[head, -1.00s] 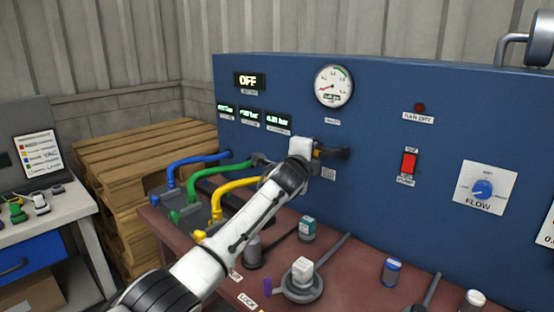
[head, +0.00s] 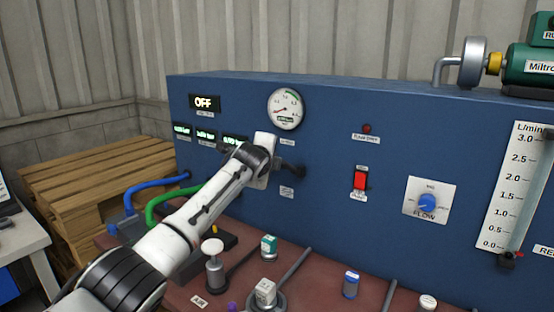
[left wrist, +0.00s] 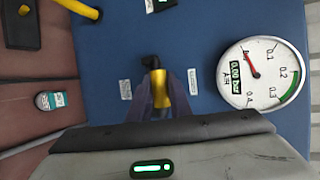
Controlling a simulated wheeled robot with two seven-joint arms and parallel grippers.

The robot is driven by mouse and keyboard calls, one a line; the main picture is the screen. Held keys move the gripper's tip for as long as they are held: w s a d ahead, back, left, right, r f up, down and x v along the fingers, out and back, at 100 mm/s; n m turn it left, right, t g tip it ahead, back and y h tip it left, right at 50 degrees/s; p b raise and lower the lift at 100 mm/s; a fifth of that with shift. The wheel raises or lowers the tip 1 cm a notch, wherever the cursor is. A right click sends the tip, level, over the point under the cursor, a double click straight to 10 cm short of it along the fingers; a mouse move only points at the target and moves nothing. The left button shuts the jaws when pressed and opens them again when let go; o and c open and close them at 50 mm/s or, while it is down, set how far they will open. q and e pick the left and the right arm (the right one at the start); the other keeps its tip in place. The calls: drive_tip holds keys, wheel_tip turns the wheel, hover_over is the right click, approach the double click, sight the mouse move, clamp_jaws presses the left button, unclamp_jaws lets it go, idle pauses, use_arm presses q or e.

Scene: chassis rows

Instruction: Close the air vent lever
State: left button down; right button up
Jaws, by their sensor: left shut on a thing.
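The air vent lever (left wrist: 160,88) is a small yellow handle on a black fitting that sticks out of the blue panel (left wrist: 200,40). In the left wrist view it lies between the dark fingers of my left gripper (left wrist: 161,100), which is shut on it. In the head view my left gripper (head: 281,165) is at the panel below the round gauge (head: 285,109). There its fingers and white body hide most of the lever, and only dark parts show beside it. The gauge also shows in the left wrist view (left wrist: 262,75), with its needle near the low end. My right gripper is not in view.
A red switch (head: 361,181), a FLOW knob (head: 427,203) and a flow tube (head: 525,200) are right of my gripper. Blue (head: 155,185) and green (head: 170,206) hoses run left, close to my arm. Several capped parts stand on the red-brown bench (head: 320,275) below.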

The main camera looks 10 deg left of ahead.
use_arm(q)
drive_tip(key=shift+d+r, duration=0.1)
drive_tip(key=shift+r, duration=0.1)
drive_tip(key=c, duration=1.6)
unclamp_jaws()
drive_tip(key=shift+c, duration=0.2)
drive_tip(key=shift+f, duration=0.1)
drive_tip(key=shift+s, duration=0.1)
drive_tip(key=b+v, duration=0.1)
drive_tip(key=v, duration=0.9)
